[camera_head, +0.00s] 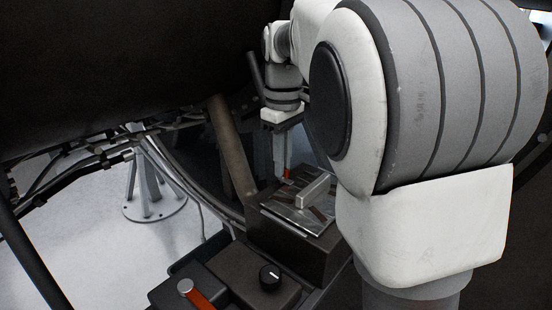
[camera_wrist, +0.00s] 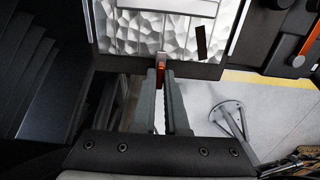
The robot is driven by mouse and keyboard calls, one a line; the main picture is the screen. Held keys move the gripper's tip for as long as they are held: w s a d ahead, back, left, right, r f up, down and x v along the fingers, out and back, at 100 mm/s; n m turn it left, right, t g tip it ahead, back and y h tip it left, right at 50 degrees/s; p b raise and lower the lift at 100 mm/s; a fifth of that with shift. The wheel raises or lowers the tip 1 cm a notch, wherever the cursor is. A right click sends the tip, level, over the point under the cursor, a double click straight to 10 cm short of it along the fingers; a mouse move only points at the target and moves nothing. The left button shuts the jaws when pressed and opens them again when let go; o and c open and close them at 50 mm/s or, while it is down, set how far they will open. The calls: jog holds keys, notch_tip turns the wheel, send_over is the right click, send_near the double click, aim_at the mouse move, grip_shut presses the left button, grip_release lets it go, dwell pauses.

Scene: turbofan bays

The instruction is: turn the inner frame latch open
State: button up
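My gripper (camera_head: 283,165) points down at the far edge of a dark box with a shiny metal top plate. In the wrist view my gripper (camera_wrist: 161,80) has its two fingers close together, with a small red-orange latch handle (camera_wrist: 161,72) between the tips. The handle sits at the edge of the plate and the fingers appear closed on its sides. In the head view only a bit of this red handle (camera_head: 288,173) shows beside the fingertips. The latch's base and exact angle are mostly hidden by the fingers.
The metal plate (camera_head: 282,211) bears a raised grey block (camera_head: 313,188). Nearer is a dark panel with a black knob (camera_head: 270,277) and a second red lever (camera_head: 200,301). A brown strut (camera_head: 232,150) and the large dark engine casing (camera_head: 110,70) stand close to my arm.

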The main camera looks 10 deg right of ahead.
jog(key=shift+m, duration=0.3)
grip_shut()
jog(key=m+p, duration=0.2)
jog(key=shift+r+m, duration=0.15)
jog(key=shift+m, duration=0.15)
jog(key=m+p, duration=0.2)
jog(key=m, duration=0.3)
jog(key=m+p, duration=0.2)
jog(key=m, duration=0.2)
jog(key=shift+m, duration=0.4)
jog(key=m+p, duration=0.1)
jog(key=m, duration=0.3)
jog(key=shift+m, duration=0.4)
jog(key=o, duration=0.6)
grip_release()
